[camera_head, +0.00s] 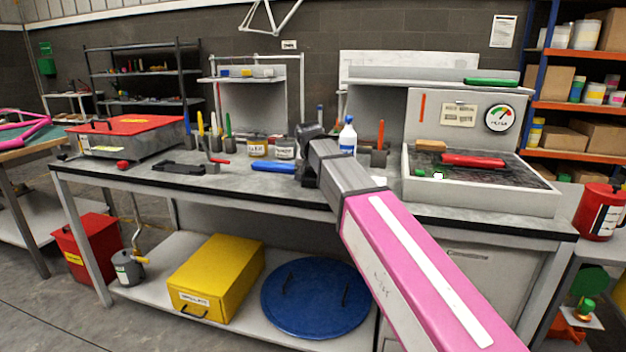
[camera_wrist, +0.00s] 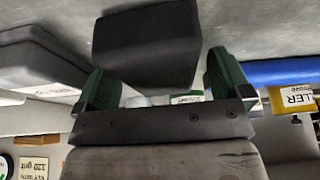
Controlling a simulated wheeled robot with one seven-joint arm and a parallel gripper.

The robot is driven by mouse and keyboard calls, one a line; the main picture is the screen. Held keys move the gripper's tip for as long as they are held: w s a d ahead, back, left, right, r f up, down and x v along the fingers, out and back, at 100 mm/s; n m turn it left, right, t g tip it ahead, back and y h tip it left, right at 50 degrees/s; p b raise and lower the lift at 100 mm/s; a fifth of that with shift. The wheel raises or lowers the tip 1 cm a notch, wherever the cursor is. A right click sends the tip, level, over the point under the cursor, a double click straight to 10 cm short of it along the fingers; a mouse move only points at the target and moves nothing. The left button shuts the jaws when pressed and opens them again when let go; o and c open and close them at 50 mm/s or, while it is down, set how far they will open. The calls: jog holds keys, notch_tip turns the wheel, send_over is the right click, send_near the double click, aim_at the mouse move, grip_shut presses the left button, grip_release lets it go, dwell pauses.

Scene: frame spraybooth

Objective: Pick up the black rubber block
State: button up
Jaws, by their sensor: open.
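The black rubber block (camera_wrist: 145,42) shows large in the upper middle of the wrist view. It rests against the grey worktop. My gripper (camera_wrist: 158,72) is open, with one green-padded finger at each side of the block's near end. A gap shows on the right, and I cannot tell how deep the block lies between the fingers. Nothing is clearly clamped. In the head view my arm reaches over the bench (camera_head: 235,180), and its end (camera_head: 306,165) is a dark shape beside the blue handle (camera_head: 273,167). The block cannot be told apart from it there.
In the wrist view a grey labelled thing (camera_wrist: 38,55) lies left of the block, and a blue bar and a labelled jar (camera_wrist: 293,98) lie right. On the bench stand jars (camera_head: 257,146), a spray bottle (camera_head: 347,138) and a red-lidded case (camera_head: 128,126). A walled tray (camera_head: 480,198) is right.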

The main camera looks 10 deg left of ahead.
aim_at(311, 174)
jog(key=shift+f, duration=0.2)
jog(key=c, duration=1.1)
jog(key=shift+r, duration=0.1)
jog(key=shift+r, duration=0.55)
jog(key=v, duration=0.4)
jog(key=shift+w+a+r, duration=0.1)
jog(key=shift+w+a, duration=0.15)
jog(key=shift+w, duration=0.15)
jog(key=s+a+r, duration=0.6)
jog(key=s, duration=0.3)
jog(key=shift+r, duration=0.15)
jog(key=shift+w, duration=0.1)
